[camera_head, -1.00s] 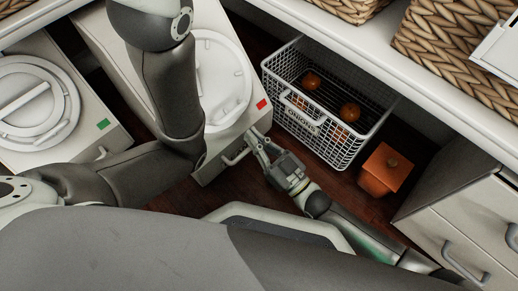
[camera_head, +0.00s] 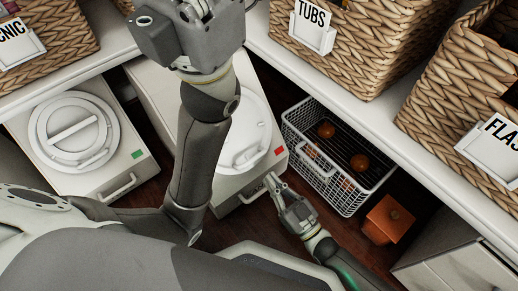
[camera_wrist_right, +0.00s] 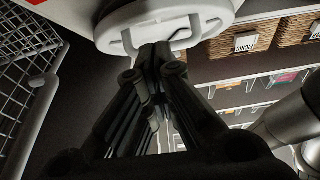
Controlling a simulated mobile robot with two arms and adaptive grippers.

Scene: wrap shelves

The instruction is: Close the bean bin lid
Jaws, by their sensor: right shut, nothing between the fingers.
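Two pale bins with round lids stand under the shelf; no label tells me which holds beans. The red-tagged bin (camera_head: 150,82) is partly hidden behind my left arm, and its lid (camera_head: 252,125) is partly covered. The green-tagged bin (camera_head: 100,178) has its round lid (camera_head: 73,133) lying on top. My right gripper (camera_head: 271,180) is shut and empty, near the front handle (camera_head: 253,194) of the red-tagged bin; contact is unclear. In the right wrist view its fingers (camera_wrist_right: 153,50) point toward a round white lid (camera_wrist_right: 165,20). My left gripper (camera_head: 190,35) is raised at the top, its fingertips unseen.
A white wire basket (camera_head: 322,178) with orange-brown round items stands right of the red-tagged bin. An orange box (camera_head: 387,220) sits on the dark floor. Woven baskets (camera_head: 365,45) line the white shelf (camera_head: 370,125) above. A drawer unit (camera_head: 455,265) is at lower right.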

